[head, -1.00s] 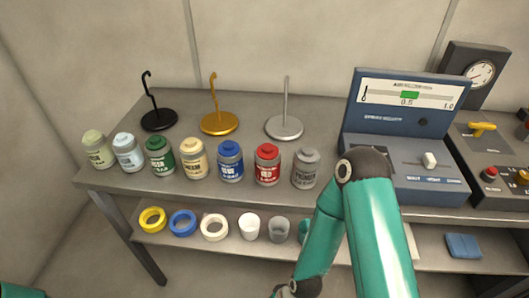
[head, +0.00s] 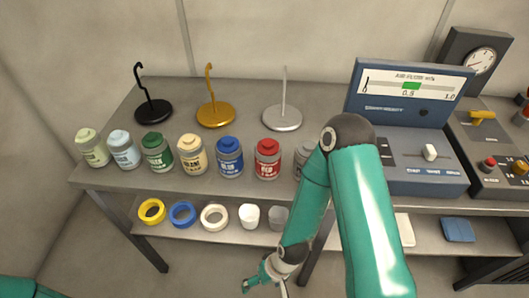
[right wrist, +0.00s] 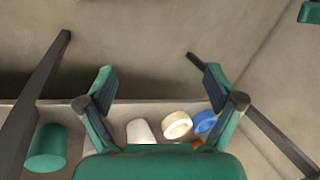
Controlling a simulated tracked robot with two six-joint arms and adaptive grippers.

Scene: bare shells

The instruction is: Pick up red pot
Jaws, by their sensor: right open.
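The red pot (head: 267,160), with a red lid and a white-lettered label, stands upright on the bench top in the head view. It is in a row of pots, between the blue pot (head: 229,158) and the grey pot (head: 303,158), which my right arm partly covers. My right gripper (head: 263,284) is low in front of the bench, below the red pot and apart from it. In the right wrist view my right gripper (right wrist: 157,82) has its fingers spread with nothing between them. The red pot is not seen there. My left gripper is not in view.
Three hook stands, black (head: 153,110), gold (head: 215,113) and silver (head: 282,116), stand behind the pots. A blue gauge console (head: 408,110) is to the right. The lower shelf holds tape rings (head: 182,214) and cups (head: 249,216). Floor in front is clear.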

